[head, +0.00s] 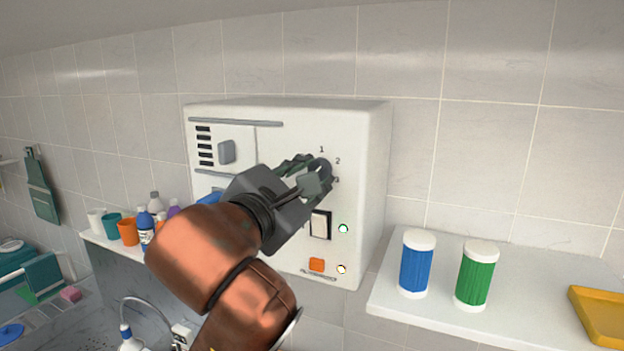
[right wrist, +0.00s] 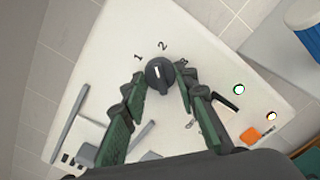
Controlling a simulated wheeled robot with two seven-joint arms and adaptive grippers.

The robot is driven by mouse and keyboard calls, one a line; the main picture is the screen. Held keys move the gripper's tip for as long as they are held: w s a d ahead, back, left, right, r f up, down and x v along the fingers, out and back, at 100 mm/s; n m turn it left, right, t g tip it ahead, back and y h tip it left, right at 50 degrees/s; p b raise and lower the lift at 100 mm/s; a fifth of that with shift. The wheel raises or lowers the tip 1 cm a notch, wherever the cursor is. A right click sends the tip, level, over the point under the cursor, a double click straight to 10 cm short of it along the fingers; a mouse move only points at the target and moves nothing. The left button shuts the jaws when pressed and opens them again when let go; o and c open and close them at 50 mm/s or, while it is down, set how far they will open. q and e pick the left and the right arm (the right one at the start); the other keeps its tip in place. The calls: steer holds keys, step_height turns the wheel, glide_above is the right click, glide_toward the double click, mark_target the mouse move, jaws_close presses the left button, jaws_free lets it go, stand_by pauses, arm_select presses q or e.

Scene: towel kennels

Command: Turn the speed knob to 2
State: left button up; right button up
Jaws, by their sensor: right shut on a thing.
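The speed knob (head: 325,168) is dark and round, on the front of a white wall box (head: 355,135). In the head view my right gripper (head: 312,177) covers part of it. In the right wrist view the knob (right wrist: 160,75) sits between the two green-padded fingertips of my right gripper (right wrist: 161,84), which is shut on it. The numbers 1, 2 and 3 are printed around the knob. Its white mark runs roughly upward, about toward the 2; the exact angle is hard to tell. My left gripper is not in view.
Below the knob are a white rocker switch (head: 320,224), a green light (head: 343,229) and an orange button (head: 316,264). A shelf (head: 385,300) at right holds a blue canister (head: 416,265), a green canister (head: 475,277) and a yellow tray (head: 600,318). Bottles and cups stand left.

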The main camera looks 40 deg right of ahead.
steer(key=shift+m+b, duration=0.35)
steer(key=shift+m, duration=1.55)
steer(key=o, duration=1.2)
steer(key=shift+c, duration=0.2)
steer(key=v, duration=1.2)
